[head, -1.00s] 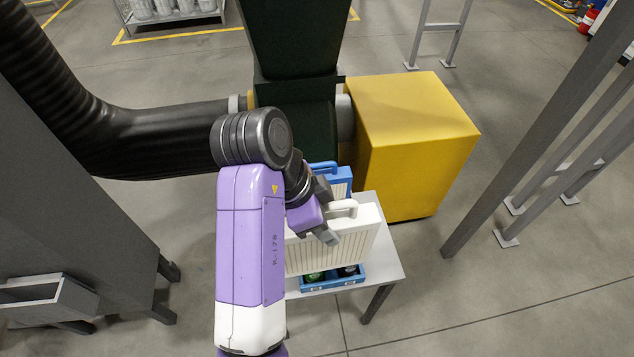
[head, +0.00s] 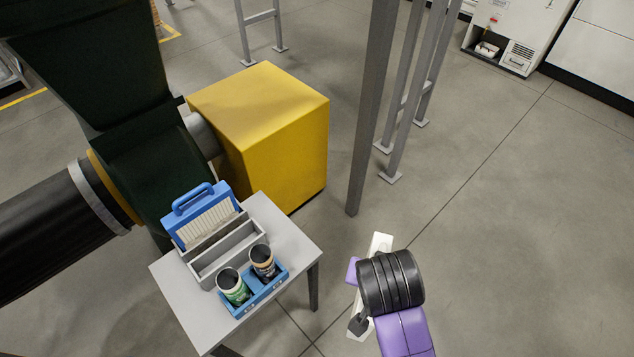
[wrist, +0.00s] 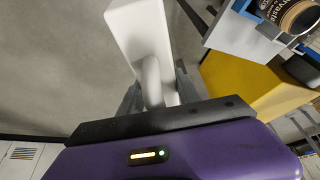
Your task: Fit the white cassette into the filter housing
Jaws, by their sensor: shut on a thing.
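The white cassette (head: 381,244) is off the table, out to its right over the floor, and mostly hidden behind my arm in the head view. My gripper (wrist: 157,92) is shut on its white handle in the wrist view. The cassette body (wrist: 137,22) extends beyond the fingers there. In the head view my gripper (head: 356,298) is partly covered by my dark wrist joint. I cannot tell for certain which part is the filter housing. A dark green machine (head: 150,165) with a hopper stands at the left, with no open slot showing.
The small grey table (head: 290,235) carries a grey slotted rack (head: 225,258), a blue-framed cassette (head: 192,200), and a blue tray (head: 262,292) with two cans. A yellow box (head: 265,130) stands behind. A grey post (head: 372,110) rises behind the white cassette. Floor at right is clear.

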